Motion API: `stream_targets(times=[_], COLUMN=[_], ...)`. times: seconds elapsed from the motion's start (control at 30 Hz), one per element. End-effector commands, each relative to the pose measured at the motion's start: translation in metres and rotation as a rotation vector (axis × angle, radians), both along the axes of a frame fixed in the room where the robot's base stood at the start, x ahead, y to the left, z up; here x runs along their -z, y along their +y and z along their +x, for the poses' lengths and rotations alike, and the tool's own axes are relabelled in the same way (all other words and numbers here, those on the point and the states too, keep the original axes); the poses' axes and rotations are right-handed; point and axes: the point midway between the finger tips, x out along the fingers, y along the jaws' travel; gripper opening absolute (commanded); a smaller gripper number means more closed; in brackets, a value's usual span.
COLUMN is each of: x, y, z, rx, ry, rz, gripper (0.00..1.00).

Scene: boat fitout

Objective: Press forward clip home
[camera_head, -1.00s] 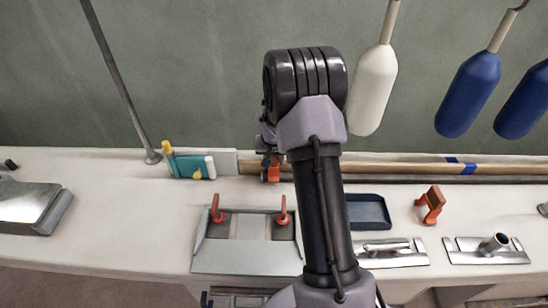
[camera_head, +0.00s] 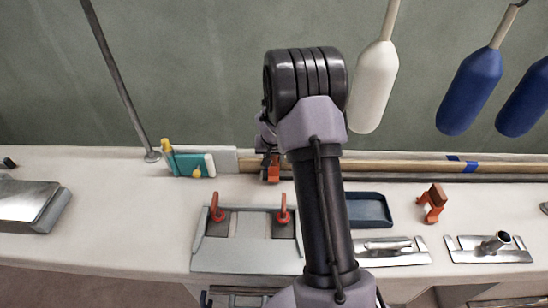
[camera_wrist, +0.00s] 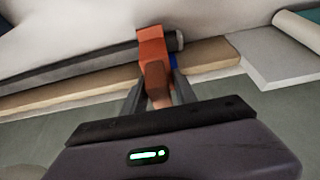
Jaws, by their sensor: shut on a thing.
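My gripper (camera_head: 269,160) is at the back of the bench, shut on an orange clip (camera_head: 273,173). In the wrist view the clip (camera_wrist: 153,52) stands out beyond the two dark fingers (camera_wrist: 158,92). Its far end overlaps the end of a dark rod (camera_wrist: 90,68) and a wooden strip (camera_wrist: 55,92). Whether it is seated on them cannot be told. A bit of blue shows just behind the clip. In the head view the wooden strip (camera_head: 410,166) and dark rod (camera_head: 410,180) run along the wall, partly hidden by my arm.
A second orange clip (camera_head: 431,203) stands on the bench at right, near a dark blue tray (camera_head: 370,210) and metal trowels (camera_head: 490,250). A grey fixture (camera_head: 247,257) with red handles is in front. Teal and yellow items (camera_head: 186,164) are left of the gripper. Fenders (camera_head: 374,88) hang above.

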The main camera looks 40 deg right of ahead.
Motion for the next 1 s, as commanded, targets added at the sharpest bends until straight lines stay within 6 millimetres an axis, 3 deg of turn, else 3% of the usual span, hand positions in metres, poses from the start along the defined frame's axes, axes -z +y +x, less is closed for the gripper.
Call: stream_targets(times=[1.0], x=[0.021], y=[0.003], z=[-0.006], rx=[0.006], ry=[0.016], rz=[0.01], gripper=[0.0])
